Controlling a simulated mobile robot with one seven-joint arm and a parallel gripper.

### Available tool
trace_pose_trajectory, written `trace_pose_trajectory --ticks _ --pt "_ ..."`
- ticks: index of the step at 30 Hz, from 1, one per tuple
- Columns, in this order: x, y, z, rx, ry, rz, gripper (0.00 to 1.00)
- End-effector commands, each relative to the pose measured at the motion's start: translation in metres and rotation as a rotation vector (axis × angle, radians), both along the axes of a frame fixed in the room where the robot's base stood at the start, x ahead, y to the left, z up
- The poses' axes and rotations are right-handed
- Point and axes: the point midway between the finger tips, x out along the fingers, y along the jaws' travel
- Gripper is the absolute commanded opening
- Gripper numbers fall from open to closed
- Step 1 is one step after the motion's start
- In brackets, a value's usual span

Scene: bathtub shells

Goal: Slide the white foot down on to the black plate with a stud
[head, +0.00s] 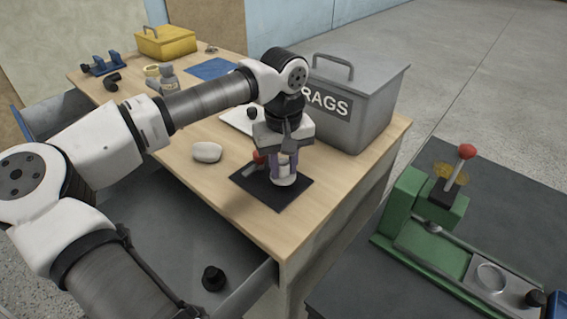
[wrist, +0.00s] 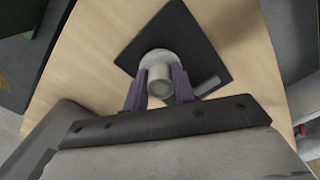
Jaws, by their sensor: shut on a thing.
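My gripper (head: 284,166) points down with its purple fingers shut on the white foot (head: 286,180). The foot is a short, pale round piece with a wider flange; it stands upright over the black plate (head: 258,193). In the wrist view the foot (wrist: 159,62) shows between the two fingers (wrist: 158,88), near the middle of the plate (wrist: 200,38). The plate is a dark square flat on the wooden bench. The stud is hidden behind or under the foot. I cannot tell whether the foot touches the plate.
A grey RAGS box (head: 358,105) stands close behind my gripper. A small red-knobbed piece (head: 258,157) is just left of the fingers. A white rounded lump (head: 207,152) lies left of the plate. A green fixture (head: 425,235) stands on the dark table at right.

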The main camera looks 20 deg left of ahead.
Motion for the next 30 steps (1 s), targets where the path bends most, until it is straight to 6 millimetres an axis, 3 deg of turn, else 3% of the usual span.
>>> trace_pose_trajectory --ticks 30 --pt "0.000 0.000 -0.014 0.000 0.000 0.000 0.03"
